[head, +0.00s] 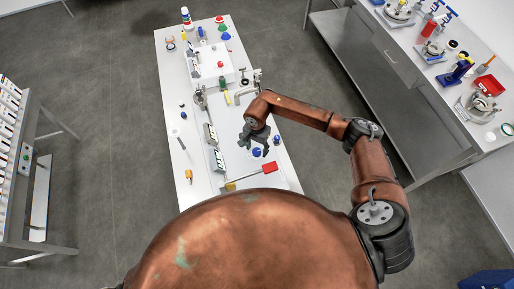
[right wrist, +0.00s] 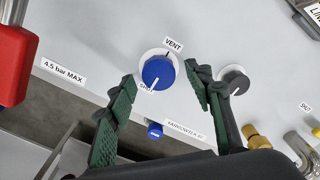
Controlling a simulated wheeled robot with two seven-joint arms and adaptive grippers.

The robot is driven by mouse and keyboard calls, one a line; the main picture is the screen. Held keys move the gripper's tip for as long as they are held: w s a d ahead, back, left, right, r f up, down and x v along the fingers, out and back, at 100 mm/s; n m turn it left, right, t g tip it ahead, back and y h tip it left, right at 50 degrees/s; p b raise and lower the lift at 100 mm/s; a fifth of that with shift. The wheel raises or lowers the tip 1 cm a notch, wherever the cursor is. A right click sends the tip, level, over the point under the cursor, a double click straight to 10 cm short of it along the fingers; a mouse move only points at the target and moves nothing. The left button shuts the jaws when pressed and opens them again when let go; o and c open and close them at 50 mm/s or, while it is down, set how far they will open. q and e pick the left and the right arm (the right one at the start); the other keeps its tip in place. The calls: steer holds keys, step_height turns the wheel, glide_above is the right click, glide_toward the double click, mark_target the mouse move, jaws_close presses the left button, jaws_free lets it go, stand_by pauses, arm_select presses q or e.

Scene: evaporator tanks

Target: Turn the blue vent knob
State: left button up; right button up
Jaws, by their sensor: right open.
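The blue vent knob (right wrist: 158,73) sits on a white round base on the light panel in the right wrist view, with a white pointer line toward its lower edge. A "VENT" label (right wrist: 174,44) is just above it. In the head view the knob (head: 257,152) is a small blue spot beside my gripper. My right gripper (right wrist: 158,96) is open, its green-padded fingers on either side of the knob in the picture, with gaps on both sides. It also shows in the head view (head: 256,143) over the table. My left gripper is not in view.
A dark grey knob (right wrist: 235,80) lies beyond the right finger, and a smaller blue part (right wrist: 154,130) sits below the vent knob. A red block (right wrist: 12,62) stands at left. A red-ended lever (head: 269,167) and the white table's (head: 179,165) fittings surround the gripper.

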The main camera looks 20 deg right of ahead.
steer(key=shift+f, duration=0.4)
steer(key=shift+c, duration=0.3)
steer(key=c, duration=1.1)
